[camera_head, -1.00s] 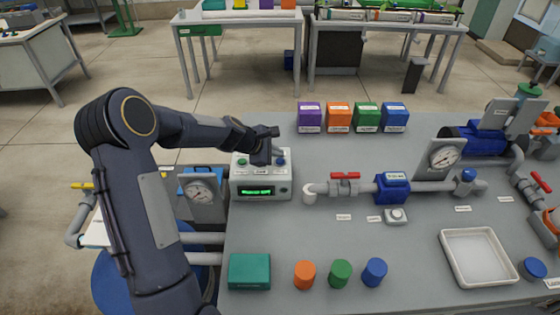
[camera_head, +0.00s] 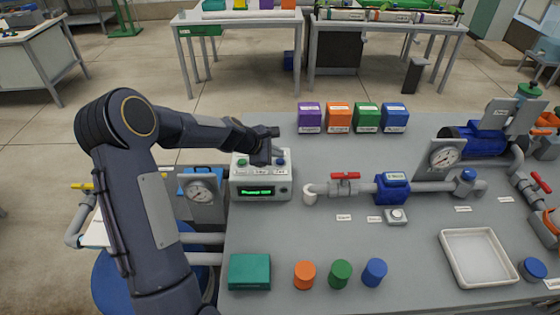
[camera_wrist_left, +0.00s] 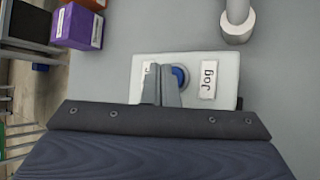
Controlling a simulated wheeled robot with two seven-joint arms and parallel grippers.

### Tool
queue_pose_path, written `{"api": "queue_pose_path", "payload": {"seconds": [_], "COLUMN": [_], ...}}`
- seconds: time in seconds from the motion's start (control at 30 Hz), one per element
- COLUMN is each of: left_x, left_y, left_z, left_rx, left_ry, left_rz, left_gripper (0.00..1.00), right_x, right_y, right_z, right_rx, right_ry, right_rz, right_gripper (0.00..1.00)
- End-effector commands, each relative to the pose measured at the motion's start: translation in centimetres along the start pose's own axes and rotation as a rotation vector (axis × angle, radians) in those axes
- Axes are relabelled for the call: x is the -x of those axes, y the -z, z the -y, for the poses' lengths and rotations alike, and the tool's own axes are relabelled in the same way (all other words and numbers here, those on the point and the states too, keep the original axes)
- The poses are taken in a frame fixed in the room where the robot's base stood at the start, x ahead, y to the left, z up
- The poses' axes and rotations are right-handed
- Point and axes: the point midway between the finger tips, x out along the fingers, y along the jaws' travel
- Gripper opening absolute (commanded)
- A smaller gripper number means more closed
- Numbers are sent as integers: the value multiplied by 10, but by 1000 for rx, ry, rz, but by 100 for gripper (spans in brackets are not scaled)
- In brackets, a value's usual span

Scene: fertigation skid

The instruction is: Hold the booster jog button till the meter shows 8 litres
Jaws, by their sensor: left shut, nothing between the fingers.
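The control box (camera_head: 262,187) stands at the left end of the bench, with a lit green display (camera_head: 257,191) too small to read surely. Its blue jog button (camera_head: 281,162) also shows in the left wrist view (camera_wrist_left: 180,76) beside the "Jog" label (camera_wrist_left: 208,80). My left gripper (camera_head: 274,157) is shut and empty over the box top. In the left wrist view its fingertips (camera_wrist_left: 168,72) overlap the button's near left edge; I cannot tell whether they press it. The blue meter (camera_head: 393,188) sits on the pipe; its reading is too small to read. My right gripper is out of view.
A red-handled valve (camera_head: 345,177) and a pipe run right of the box. Several coloured boxes (camera_head: 339,117) stand behind. A teal box (camera_head: 249,271), coloured cylinders (camera_head: 340,273) and a white tray (camera_head: 480,257) lie in front. A gauge (camera_head: 201,191) stands left of the box.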

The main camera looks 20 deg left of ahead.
Motion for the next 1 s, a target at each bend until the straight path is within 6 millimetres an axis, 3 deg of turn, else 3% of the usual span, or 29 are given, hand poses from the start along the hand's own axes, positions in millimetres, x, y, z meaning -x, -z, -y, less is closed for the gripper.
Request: {"api": "queue_pose_path", "payload": {"seconds": [1.0], "left_x": [-6], "left_y": [4], "left_z": [4], "left_rx": [0], "left_ry": [0], "left_rz": [0], "left_gripper": [0], "right_x": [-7], "right_y": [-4], "right_z": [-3], "right_rx": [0], "right_ry": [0], "right_rz": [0], "right_gripper": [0]}}
